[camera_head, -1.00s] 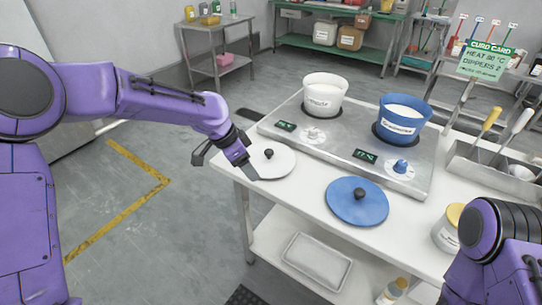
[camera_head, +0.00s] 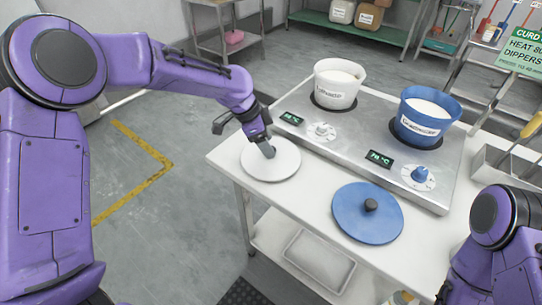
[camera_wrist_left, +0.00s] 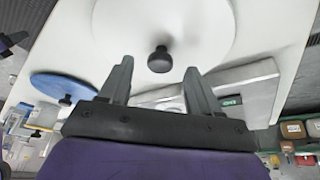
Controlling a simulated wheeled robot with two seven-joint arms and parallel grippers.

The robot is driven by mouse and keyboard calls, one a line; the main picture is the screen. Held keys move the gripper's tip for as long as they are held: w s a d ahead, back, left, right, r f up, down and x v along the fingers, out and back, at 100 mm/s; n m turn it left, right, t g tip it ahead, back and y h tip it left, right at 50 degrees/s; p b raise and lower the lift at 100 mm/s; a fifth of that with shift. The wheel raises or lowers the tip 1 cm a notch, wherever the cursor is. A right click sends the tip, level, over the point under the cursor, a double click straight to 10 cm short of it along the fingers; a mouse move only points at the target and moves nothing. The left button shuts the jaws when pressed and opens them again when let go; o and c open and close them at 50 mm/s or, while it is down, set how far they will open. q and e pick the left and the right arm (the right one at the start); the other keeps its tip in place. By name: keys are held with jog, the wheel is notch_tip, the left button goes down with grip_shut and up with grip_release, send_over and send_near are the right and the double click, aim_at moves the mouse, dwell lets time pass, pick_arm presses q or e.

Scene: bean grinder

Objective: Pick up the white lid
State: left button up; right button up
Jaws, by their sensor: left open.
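The white lid (camera_head: 272,164) lies flat on the left end of the white table in the head view. My left gripper (camera_head: 268,148) is over it, and its fingers hide the lid's knob there. In the left wrist view, the white lid (camera_wrist_left: 190,25) has a dark round knob (camera_wrist_left: 160,60). The left gripper's two fingers (camera_wrist_left: 156,80) are apart, with the knob showing between and just beyond their tips. Nothing is held. My right arm shows at the lower right of the head view, but its gripper's fingers are not visible.
A blue lid (camera_head: 362,222) with a dark knob lies to the right on the table. Behind are a steel heater (camera_head: 350,140), a white pot (camera_head: 336,88) and a blue pot (camera_head: 418,128). A steel bin (camera_head: 490,165) stands at right. A tray (camera_head: 318,258) lies on the lower shelf.

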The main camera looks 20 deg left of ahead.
pick_arm(q)
jog(key=shift+x, duration=0.95)
jog(key=shift+r, duration=0.1)
jog(key=c, duration=1.2)
jog(key=shift+o, duration=0.2)
